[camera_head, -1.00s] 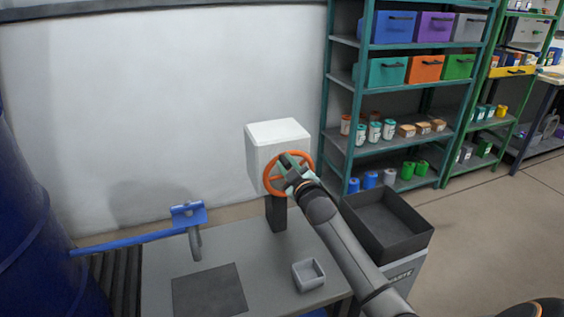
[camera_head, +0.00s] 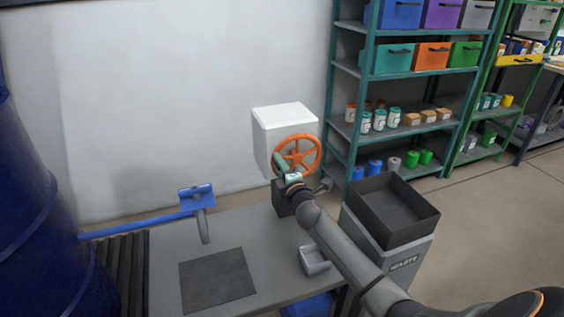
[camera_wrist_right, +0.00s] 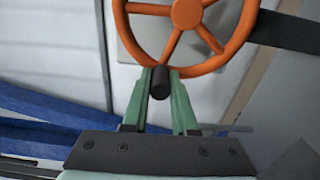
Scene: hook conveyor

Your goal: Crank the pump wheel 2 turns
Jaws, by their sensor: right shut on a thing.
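The orange pump wheel (camera_head: 318,151) is mounted on the front of a white box (camera_head: 284,118) standing on a dark post at the back of the grey table. In the right wrist view the wheel (camera_wrist_right: 187,12) shows its spokes, hub and lower rim. My right gripper (camera_head: 279,160) is at the wheel's lower left side in the head view. In the wrist view its green fingers (camera_wrist_right: 160,85) are closed around the wheel's black handle (camera_wrist_right: 160,83), which sits at the rim. My arm hides part of the post. My left gripper is not in view.
A black-topped waste bin (camera_head: 420,246) stands right of the table (camera_head: 165,245). A small grey tray (camera_head: 314,260) lies close to my right forearm. A blue bar with a bracket (camera_head: 196,197) and grey hook is at left, near a blue drum (camera_head: 40,210). Shelves (camera_head: 355,110) stand behind.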

